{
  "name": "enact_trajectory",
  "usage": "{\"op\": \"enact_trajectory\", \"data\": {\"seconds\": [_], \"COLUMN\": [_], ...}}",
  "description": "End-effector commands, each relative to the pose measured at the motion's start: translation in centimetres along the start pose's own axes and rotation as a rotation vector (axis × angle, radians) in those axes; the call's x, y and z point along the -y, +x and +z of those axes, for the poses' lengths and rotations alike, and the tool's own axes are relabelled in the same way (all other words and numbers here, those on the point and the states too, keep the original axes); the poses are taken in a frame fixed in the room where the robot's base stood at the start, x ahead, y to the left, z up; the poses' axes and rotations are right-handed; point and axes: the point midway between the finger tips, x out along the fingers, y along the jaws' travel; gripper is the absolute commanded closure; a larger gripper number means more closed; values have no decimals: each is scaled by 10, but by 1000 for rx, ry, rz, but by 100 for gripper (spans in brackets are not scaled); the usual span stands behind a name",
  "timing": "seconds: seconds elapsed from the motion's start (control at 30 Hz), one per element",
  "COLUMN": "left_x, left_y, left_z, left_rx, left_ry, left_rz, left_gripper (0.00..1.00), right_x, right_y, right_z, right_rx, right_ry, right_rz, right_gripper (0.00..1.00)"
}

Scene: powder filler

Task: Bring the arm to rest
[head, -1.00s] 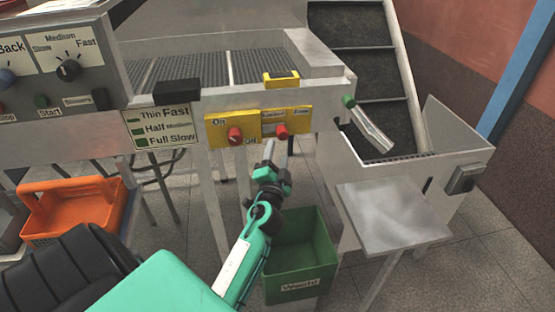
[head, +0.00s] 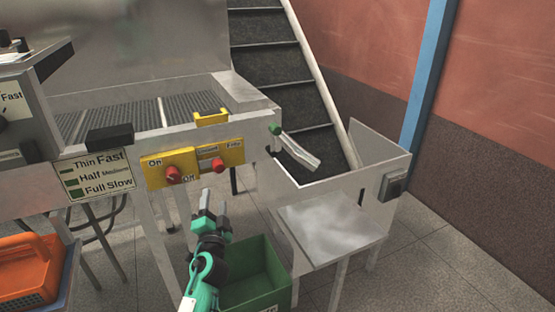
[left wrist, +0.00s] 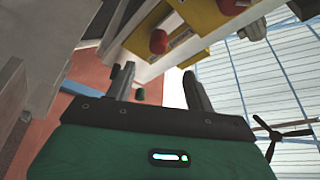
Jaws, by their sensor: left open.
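My left gripper (head: 214,196) is in the lower middle of the head view, pointing up, below the yellow switch panel (head: 154,180). Its two fingers are apart with nothing between them. In the left wrist view the open fingers (left wrist: 158,82) point up, with a red knob beyond them. The panel has a left red knob (head: 173,174) and a right red knob (head: 218,166); the gripper touches neither in the head view. My right gripper is not in view.
A green waste bin (head: 262,280) stands just right of my left gripper. A metal side table (head: 330,230) is further right. An orange basket (head: 30,265) is at the lower left. The conveyor frame (head: 130,150) is above the gripper. Open floor lies at the lower right.

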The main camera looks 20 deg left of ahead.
Motion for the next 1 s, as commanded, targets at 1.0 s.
{"op": "enact_trajectory", "data": {"seconds": [1.0], "left_x": [-96], "left_y": [-332], "left_z": [45], "left_rx": [843], "left_ry": [-438], "left_rz": [1027], "left_gripper": [46], "right_x": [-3], "right_y": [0], "right_z": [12], "right_rx": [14], "right_ry": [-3], "right_rz": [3], "right_gripper": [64]}}
